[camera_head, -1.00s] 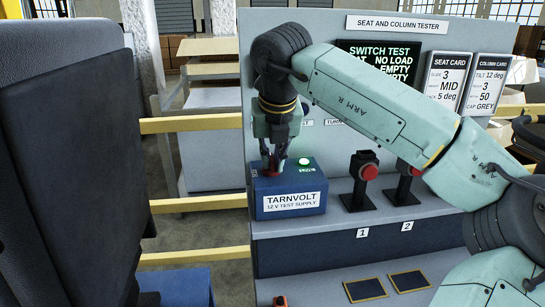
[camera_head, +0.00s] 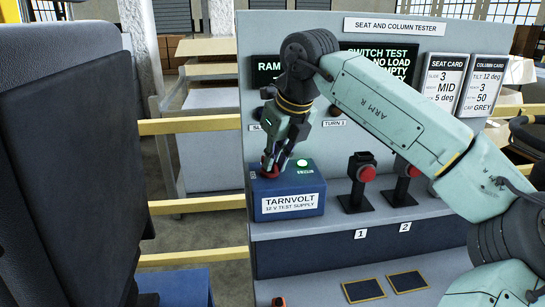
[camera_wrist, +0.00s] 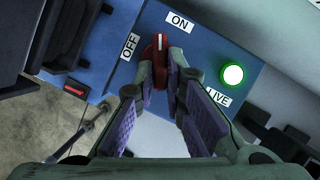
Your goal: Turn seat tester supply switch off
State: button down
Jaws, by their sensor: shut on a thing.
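The blue Tarnvolt 12 V test supply box (camera_head: 290,205) stands on the tester's upper shelf. Its red rotary switch (camera_wrist: 160,62) is on the top face, with a white mark directed at the ON label (camera_wrist: 180,21). The OFF label (camera_wrist: 130,46) is to the left of the switch. The green LIVE lamp (camera_wrist: 232,75) is lit. My gripper (camera_wrist: 161,78) comes down from above with its fingers shut on the red switch. In the head view my gripper (camera_head: 270,170) leans over the box and partly hides the switch.
Two red buttons on black stands, numbered 1 (camera_head: 367,174) and 2 (camera_head: 411,170), are right of the box. The tester panel (camera_head: 395,24) with screens and cards rises behind. A dark seat back (camera_head: 70,160) stands close on the left.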

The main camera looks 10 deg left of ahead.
jog(key=n, duration=0.2)
jog(key=n+g, duration=0.1)
jog(key=n, duration=0.1)
jog(key=w+n+g+y, duration=0.1)
jog(key=n, duration=0.1)
jog(key=shift+d+n, duration=0.15)
jog(key=shift+n, duration=0.15)
jog(key=n+g, duration=0.1)
jog(key=n, duration=0.1)
jog(key=n+g, duration=0.1)
jog(key=n, duration=0.3)
jog(key=shift+w+g, duration=0.35)
jog(key=shift+g, duration=0.05)
jog(key=c, duration=1.7)
grip_release()
jog(key=shift+o, duration=0.2)
jog(key=shift+r, duration=0.1)
jog(key=v, duration=0.7)
jog(key=shift+r, duration=0.15)
